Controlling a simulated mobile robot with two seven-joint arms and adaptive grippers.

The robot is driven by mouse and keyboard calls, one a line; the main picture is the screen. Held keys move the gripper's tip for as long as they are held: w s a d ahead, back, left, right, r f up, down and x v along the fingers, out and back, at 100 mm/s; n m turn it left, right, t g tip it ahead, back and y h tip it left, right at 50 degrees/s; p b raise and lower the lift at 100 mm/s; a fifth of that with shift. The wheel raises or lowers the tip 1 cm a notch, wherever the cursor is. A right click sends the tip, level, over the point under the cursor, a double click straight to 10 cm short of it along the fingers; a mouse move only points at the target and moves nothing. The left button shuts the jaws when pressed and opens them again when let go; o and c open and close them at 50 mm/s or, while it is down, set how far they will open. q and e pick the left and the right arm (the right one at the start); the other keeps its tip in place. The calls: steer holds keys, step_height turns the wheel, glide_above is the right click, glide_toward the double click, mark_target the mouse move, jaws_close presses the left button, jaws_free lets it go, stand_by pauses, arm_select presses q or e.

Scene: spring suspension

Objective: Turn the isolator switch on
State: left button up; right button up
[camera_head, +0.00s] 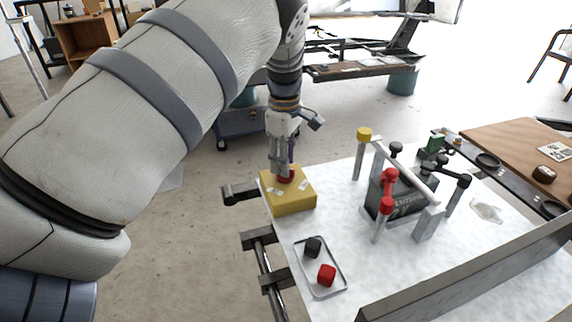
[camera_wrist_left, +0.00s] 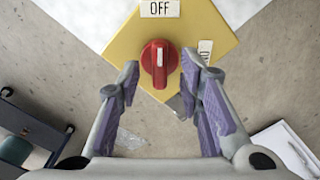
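The isolator switch is a yellow box (camera_head: 288,196) at the left corner of the white table, with a red rotary knob (camera_head: 285,177) on top. In the left wrist view the red knob (camera_wrist_left: 159,64) has its grip bar in line with the "OFF" label (camera_wrist_left: 160,9). A second label (camera_wrist_left: 205,49) at the right is partly hidden by a finger. My left gripper (camera_head: 284,169) points down over the box. In the wrist view the left gripper (camera_wrist_left: 160,70) is open, its fingers on either side of the knob with gaps showing. My right gripper is not in view.
A metal tray (camera_head: 338,287) with a black cap (camera_head: 313,246) and a red cap (camera_head: 327,274) lies in front of the box. A dark battery-like block (camera_head: 400,200) in a metal frame stands to the right. A grey rail (camera_head: 470,272) borders the table's front right.

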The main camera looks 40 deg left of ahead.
arm_select(q)
steer(key=shift+f, duration=0.85)
steer(key=shift+c, duration=0.3)
jaws_close()
